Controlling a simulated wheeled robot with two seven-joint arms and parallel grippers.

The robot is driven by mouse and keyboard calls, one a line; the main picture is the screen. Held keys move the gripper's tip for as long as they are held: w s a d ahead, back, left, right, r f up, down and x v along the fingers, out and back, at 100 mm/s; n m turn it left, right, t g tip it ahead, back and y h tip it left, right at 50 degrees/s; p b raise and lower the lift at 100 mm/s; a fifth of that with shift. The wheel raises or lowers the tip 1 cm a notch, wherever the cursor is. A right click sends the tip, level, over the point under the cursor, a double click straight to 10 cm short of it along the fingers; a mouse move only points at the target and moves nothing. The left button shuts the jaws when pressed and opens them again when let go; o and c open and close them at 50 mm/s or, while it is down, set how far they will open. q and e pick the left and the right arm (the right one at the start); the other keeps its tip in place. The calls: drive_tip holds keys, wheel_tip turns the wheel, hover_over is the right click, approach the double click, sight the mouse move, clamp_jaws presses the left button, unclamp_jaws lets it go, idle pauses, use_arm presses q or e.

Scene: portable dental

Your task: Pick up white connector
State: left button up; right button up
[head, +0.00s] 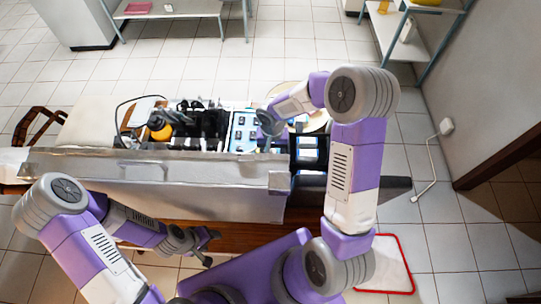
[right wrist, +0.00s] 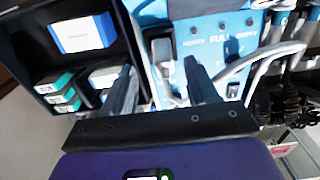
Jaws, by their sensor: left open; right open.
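My right gripper (right wrist: 165,88) is open, with one dark finger on each side below the connector. Neither finger visibly grips it. In the head view my right gripper (head: 267,126) is over the right part of the opened case, and the connector is too small to make out there. My left gripper (head: 210,248) is open and empty in front of the case, low and away from the panel.
The silver case (head: 190,185) has a raised front wall between my left gripper and its contents. Black compartments with boxes (right wrist: 82,35) lie left of the panel in the right wrist view. Grey tubes and a cable (right wrist: 268,55) run on the right. An orange-yellow bottle (head: 160,130) stands further left.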

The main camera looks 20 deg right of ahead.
drive_tip(key=shift+w+d+f, duration=0.1)
drive_tip(key=shift+w+f, duration=0.1)
drive_tip(key=shift+f, duration=0.7)
drive_tip(key=shift+w+a+f, duration=0.1)
drive_tip(key=shift+w+f, duration=0.1)
drive_tip(key=shift+f, duration=0.7)
drive_tip(key=shift+w+d+f, duration=0.1)
drive_tip(key=shift+w+f, duration=0.1)
drive_tip(key=shift+f, duration=0.7)
clamp_jaws()
wheel_tip(320, 180, up, 10)
drive_tip(key=shift+r, duration=0.1)
